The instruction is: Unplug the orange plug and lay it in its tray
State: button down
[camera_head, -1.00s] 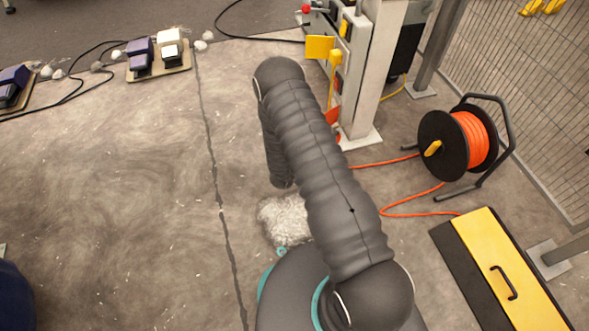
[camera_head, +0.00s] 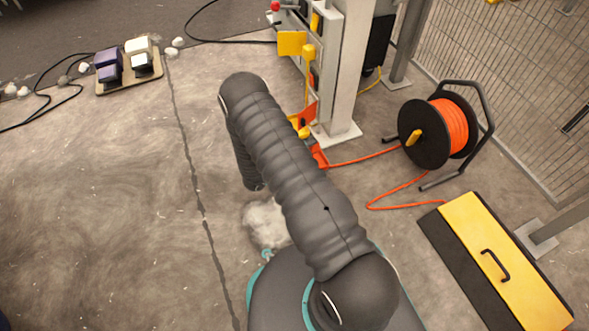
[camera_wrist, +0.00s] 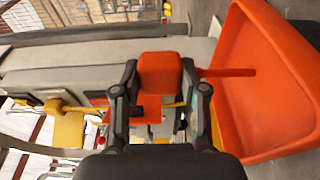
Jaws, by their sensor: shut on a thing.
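The orange plug (camera_wrist: 160,72) is a block between the two fingers of my gripper (camera_wrist: 160,90) in the wrist view; the gripper is shut on it. An orange cable (camera_wrist: 230,72) runs from the plug's side to the right. The large orange tray (camera_wrist: 270,85) is at the right of the wrist view, apart from the plug; its visible inside looks empty. The panel with yellow and red parts lies behind the fingers. I cannot tell whether the plug still touches a socket. In the head view my arm hides the gripper.
A yellow part (camera_wrist: 66,125) stands out left of the fingers. In the head view, the post (camera_head: 343,75) rises beside the panel. A cable reel (camera_head: 438,128) and a yellow-black case (camera_head: 495,260) stand at the right. Pedals (camera_head: 128,65) lie at the left. The floor between is mostly clear.

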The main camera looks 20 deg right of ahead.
jog(key=shift+f, duration=0.5)
jog(key=c, duration=0.5)
grip_release()
jog(key=shift+c, duration=0.2)
jog(key=v, duration=1.2)
jog(key=shift+s+d, duration=0.1)
jog(key=shift+s, duration=0.05)
